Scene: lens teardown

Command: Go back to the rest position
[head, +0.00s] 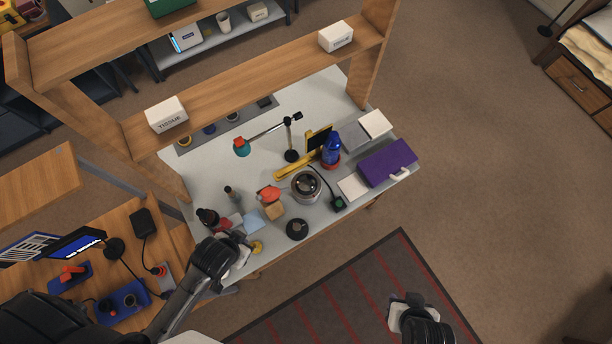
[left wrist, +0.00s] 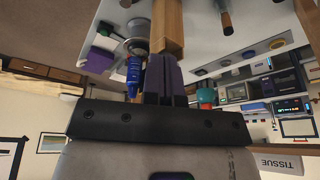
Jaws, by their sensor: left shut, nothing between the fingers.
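My left gripper (head: 240,244) hangs over the near left edge of the grey workbench (head: 280,88), close to a yellow piece (head: 257,247) and a light blue pad (head: 251,222). In the left wrist view its fingers (left wrist: 166,78) are together with nothing between them. A wooden block (left wrist: 168,25) shows beyond the fingertips, and I cannot tell that they touch. My right gripper (head: 408,303) is at the lower right over the floor, away from the bench. Its fingers are too unclear to read.
The bench holds a round metal pot (head: 306,186), a black ring (head: 297,229), a blue bottle (head: 331,150), a lamp (head: 290,140) and a purple case (head: 387,163). A wooden shelf (head: 255,88) spans above. Open carpet (head: 470,150) lies to the right.

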